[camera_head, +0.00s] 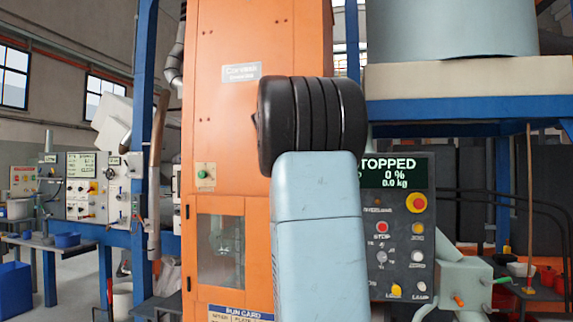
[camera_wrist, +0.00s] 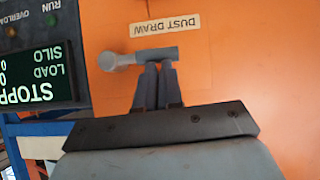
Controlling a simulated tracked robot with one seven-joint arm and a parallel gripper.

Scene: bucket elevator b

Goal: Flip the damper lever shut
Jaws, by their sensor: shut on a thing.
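The damper lever (camera_wrist: 135,57) is a grey bar with a round knob end at its left in the wrist view. It lies nearly level against the orange panel, below a pale label (camera_wrist: 165,24) reading "DUST DRAW", which is upside down there. My gripper (camera_wrist: 157,68) has its two dark fingers close together at the bar's middle and is shut on it. In the head view my own arm hides the gripper and the lever.
The orange elevator casing (camera_head: 257,110) stands behind my arm. A control panel (camera_head: 400,225) beside it reads "STOPPED", 0 % and 0.0 kg. Blue posts and beams frame the casing. A bench with instrument boxes (camera_head: 95,185) is at the left.

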